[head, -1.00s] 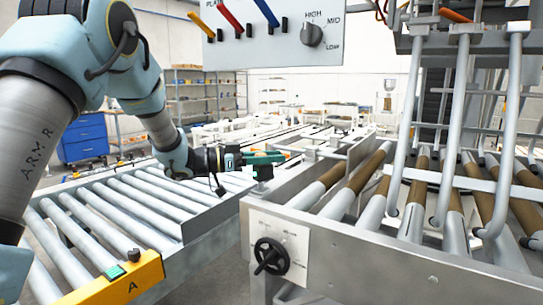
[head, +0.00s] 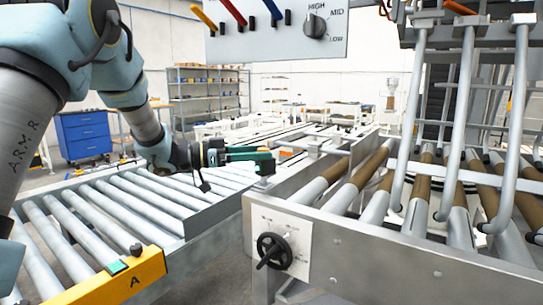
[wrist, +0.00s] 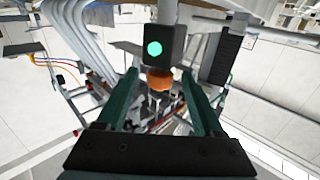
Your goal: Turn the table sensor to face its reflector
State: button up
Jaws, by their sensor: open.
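In the wrist view, a dark box-shaped sensor head (wrist: 154,46) with a lit green round lamp faces my camera. An orange rounded part (wrist: 159,82) sits just below it. My gripper (wrist: 160,76) is open, with one teal finger on each side of the orange part, and a gap shows on both sides. In the head view, my gripper (head: 274,158) is stretched out level over the far end of the roller conveyor, pointing right. A small orange part (head: 286,152) shows by its fingertips. The reflector cannot be made out.
A roller conveyor (head: 135,205) with a yellow end box (head: 120,278) lies below my arm. A metal frame with grey and brown rollers (head: 370,222) and a black handwheel (head: 271,251) stands to the right. Bent grey bars (head: 462,120) rise above it. A control panel (head: 275,35) hangs overhead.

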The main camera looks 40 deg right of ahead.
jog(key=b+v, duration=0.1)
jog(key=v, duration=0.5)
jog(key=shift+a, duration=0.2)
jog(key=shift+w, duration=0.1)
